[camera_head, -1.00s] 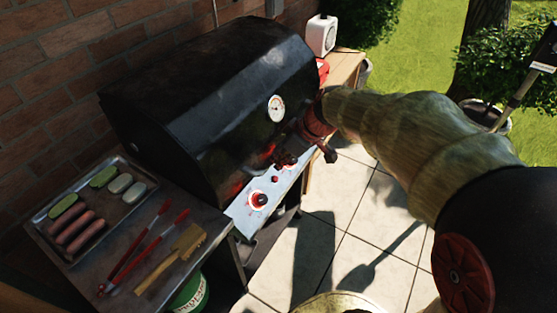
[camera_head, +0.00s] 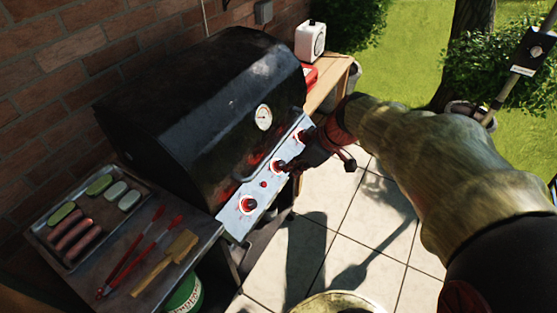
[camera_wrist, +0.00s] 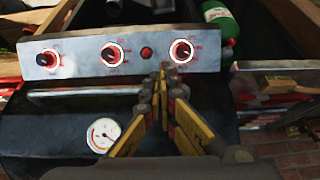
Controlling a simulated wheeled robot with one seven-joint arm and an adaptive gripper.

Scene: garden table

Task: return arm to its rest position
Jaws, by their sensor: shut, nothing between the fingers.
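My gripper (camera_head: 287,167) is in front of the grill's control panel, its fingers closed and empty. In the wrist view my gripper's fingertips (camera_wrist: 164,70) meet in front of the panel's edge, between the red button (camera_wrist: 147,53) and a knob (camera_wrist: 181,51). I cannot tell whether they touch the panel. My sleeved arm reaches in from the right in the head view. The black grill (camera_head: 190,110) has its lid down, with a round gauge (camera_head: 263,117) on it.
A tray (camera_head: 37,228) with sausages and other food sits on the side shelf, beside red tongs (camera_head: 132,250) and a wooden brush (camera_head: 165,262). A green gas bottle (camera_head: 187,295) is below. A white box-shaped device (camera_head: 310,40) stands behind. The tiled floor (camera_head: 320,235) is open.

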